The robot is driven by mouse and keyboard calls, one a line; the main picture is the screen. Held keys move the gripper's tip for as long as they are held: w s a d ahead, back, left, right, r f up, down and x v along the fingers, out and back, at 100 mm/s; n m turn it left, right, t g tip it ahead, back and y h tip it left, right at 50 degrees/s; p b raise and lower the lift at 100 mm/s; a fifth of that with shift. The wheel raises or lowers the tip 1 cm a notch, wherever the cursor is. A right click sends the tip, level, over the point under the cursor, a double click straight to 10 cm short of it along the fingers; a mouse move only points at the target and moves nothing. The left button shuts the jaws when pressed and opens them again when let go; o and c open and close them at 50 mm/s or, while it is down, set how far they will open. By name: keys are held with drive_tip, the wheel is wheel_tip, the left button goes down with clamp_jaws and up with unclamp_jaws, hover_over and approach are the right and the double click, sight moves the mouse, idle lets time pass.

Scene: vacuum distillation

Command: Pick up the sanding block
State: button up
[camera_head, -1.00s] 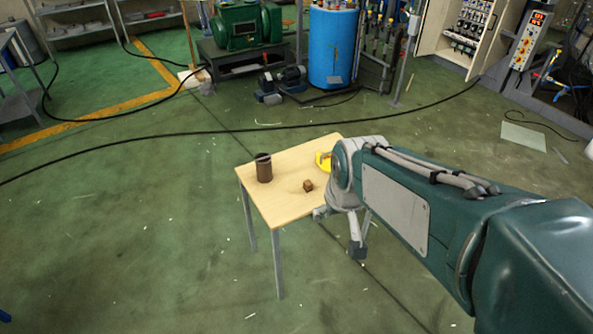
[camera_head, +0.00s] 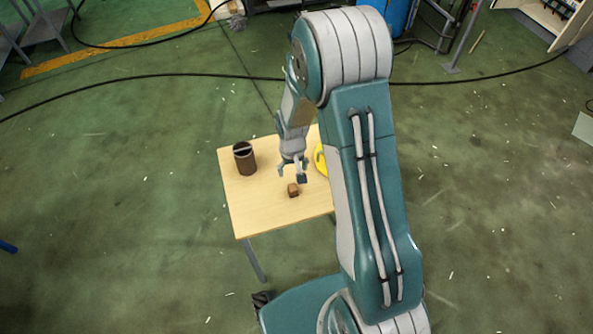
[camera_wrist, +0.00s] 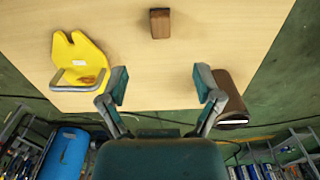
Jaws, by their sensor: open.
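The sanding block, a small brown block (camera_head: 293,190), lies on the light wooden table (camera_head: 265,212). In the wrist view the block (camera_wrist: 160,23) is near the top centre, apart from the fingers. My gripper (camera_head: 292,174) points down above the table, just behind the block in the head view. Its two fingers (camera_wrist: 161,86) are spread wide with nothing between them but bare tabletop beyond.
A dark brown cylindrical container (camera_head: 244,161) stands on the table left of my gripper and shows beside one finger in the wrist view (camera_wrist: 231,92). A yellow object with a metal handle (camera_wrist: 82,55) lies on the other side. Cables cross the green floor.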

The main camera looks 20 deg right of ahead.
sight(294, 186)
drive_tip(key=shift+w+d+f, duration=0.1)
drive_tip(key=shift+w+f, duration=0.2)
drive_tip(key=shift+f, duration=0.2)
drive_tip(key=shift+w+f, duration=0.1)
drive_tip(key=shift+f, duration=0.2)
drive_tip(key=f, duration=0.2)
drive_tip(key=a+f, duration=0.1)
drive_tip(key=f, duration=0.1)
drive_tip(key=shift+a+f, duration=0.15)
drive_tip(key=shift+f, duration=0.25)
drive_tip(key=shift+d+f, duration=0.2)
drive_tip(key=f, duration=0.2)
drive_tip(key=d+f, duration=0.1)
drive_tip(key=f, duration=0.1)
drive_tip(key=shift+s+f, duration=0.2)
drive_tip(key=shift+a+f, duration=0.15)
drive_tip(key=shift+f, duration=0.15)
drive_tip(key=shift+a, duration=0.3)
drive_tip(key=shift+d, duration=0.35)
clamp_jaws()
